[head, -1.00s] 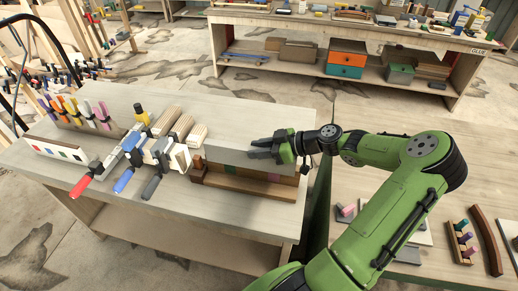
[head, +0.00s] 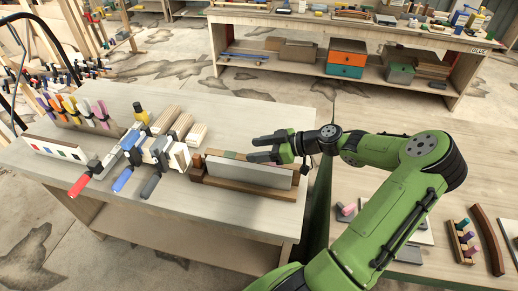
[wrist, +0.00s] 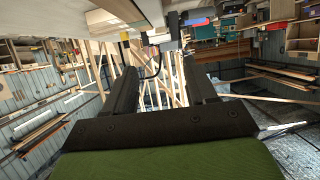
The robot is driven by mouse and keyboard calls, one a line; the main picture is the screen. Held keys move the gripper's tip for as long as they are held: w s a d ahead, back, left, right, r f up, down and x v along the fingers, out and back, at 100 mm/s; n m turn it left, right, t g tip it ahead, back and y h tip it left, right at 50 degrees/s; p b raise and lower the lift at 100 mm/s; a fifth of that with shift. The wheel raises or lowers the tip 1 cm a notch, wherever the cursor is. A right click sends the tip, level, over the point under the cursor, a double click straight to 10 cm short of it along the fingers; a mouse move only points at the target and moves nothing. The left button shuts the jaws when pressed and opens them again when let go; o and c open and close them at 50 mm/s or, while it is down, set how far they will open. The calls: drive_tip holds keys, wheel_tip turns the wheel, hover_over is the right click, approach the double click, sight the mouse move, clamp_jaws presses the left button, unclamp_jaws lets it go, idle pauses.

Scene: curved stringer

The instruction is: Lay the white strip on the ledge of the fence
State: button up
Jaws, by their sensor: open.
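The white strip (head: 248,172) shows in the head view on the left bench. It stands on its long edge on the brown wooden ledge (head: 240,190), along the front face of the fence (head: 230,155). Only the fence's top edge, with a green patch, shows above the strip. My gripper (head: 252,148) is open just above and behind the strip, near its middle. Its fingers appear clear of the strip. In the wrist view the two dark fingers (wrist: 162,75) are spread with nothing held between them. I cannot make out the strip in that view.
Clamps with red, blue and dark handles (head: 125,178) and light wood blocks (head: 180,122) crowd the bench left of the fence. A brown block (head: 197,165) stands at the fence's left end. Bare bench top (head: 245,212) lies in front.

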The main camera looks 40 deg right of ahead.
drive_tip(key=r+v, duration=0.1)
drive_tip(key=v, duration=1.1)
drive_tip(key=w+a+f+m+g+h, duration=0.15)
drive_tip(key=a+g+h, duration=0.25)
drive_tip(key=a+g, duration=0.9)
drive_tip(key=s+a+r+m+t+h, duration=0.4)
drive_tip(key=s+a+r+m+t, duration=0.2)
drive_tip(key=s+a, duration=0.7)
wheel_tip(320, 180, up, 3)
drive_tip(key=shift+s+a+r+t, duration=0.2)
drive_tip(key=shift+s+a+t, duration=0.1)
drive_tip(key=shift+t, duration=0.8)
